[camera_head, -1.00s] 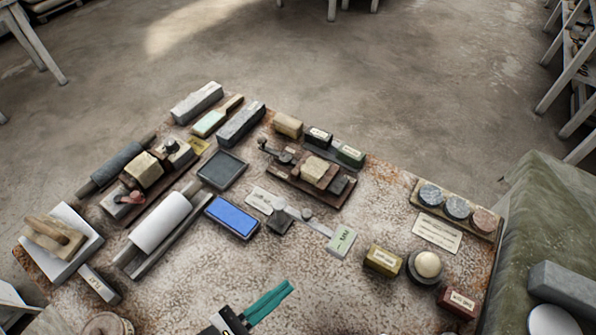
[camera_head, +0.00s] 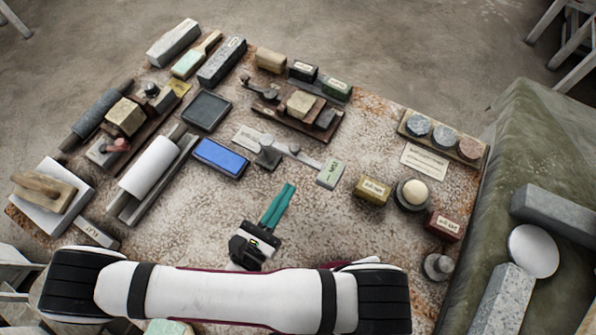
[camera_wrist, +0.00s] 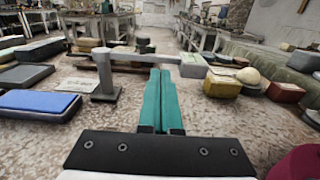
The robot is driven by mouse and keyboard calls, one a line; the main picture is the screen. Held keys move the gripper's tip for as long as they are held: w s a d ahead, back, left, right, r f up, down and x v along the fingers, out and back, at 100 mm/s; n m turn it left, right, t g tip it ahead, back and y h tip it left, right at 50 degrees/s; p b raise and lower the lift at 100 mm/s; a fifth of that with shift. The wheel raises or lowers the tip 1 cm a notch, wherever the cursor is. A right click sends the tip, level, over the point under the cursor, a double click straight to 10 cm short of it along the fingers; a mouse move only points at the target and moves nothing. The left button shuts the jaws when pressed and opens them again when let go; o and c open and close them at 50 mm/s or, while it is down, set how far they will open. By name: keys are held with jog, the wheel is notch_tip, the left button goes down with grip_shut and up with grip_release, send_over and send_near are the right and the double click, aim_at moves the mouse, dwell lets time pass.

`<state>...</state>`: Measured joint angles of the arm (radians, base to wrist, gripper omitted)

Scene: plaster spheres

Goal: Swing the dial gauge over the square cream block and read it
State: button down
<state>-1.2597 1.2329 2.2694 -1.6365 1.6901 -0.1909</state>
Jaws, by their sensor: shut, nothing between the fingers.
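The dial gauge appears to be the small box with a pale green face marked "MM" (camera_head: 331,173), at the end of a flat grey swing arm. The arm pivots on a post (camera_wrist: 104,72) with a dark base (camera_head: 267,159) and points toward the lower right in the head view. The square cream block (camera_head: 300,104) sits on a dark brown board behind the arm, with no gauge over it. My gripper (camera_head: 290,187) has teal fingers, shut and empty, just in front of and left of the gauge box, apart from it. In the wrist view its fingertips (camera_wrist: 158,72) show below the arm.
A blue pad (camera_head: 220,157) lies left of the post. A yellow labelled block (camera_head: 372,189) and a cream ball on a dark dish (camera_head: 414,193) stand to the right. Another cream block (camera_head: 126,116) sits far left. Speckled table in front of the pad is clear.

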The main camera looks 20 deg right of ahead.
aim_at(308, 165)
jog(key=x, duration=0.5)
jog(key=shift+w+d, duration=0.25)
jog(key=shift+d, duration=0.05)
jog(key=shift+d, duration=0.1)
jog(key=shift+w+d, duration=0.4)
jog(key=shift+d, duration=0.3)
jog(key=x, duration=0.5)
jog(key=w+a+x, duration=0.1)
jog(key=x, duration=0.2)
jog(key=shift+w, duration=0.1)
jog(key=shift+w+d, duration=0.1)
jog(key=shift+w, duration=1.5)
jog(key=shift+w+f+n+t+y, duration=0.1)
jog(key=shift+w+n+t+y, duration=0.55)
jog(key=shift+y, duration=0.25)
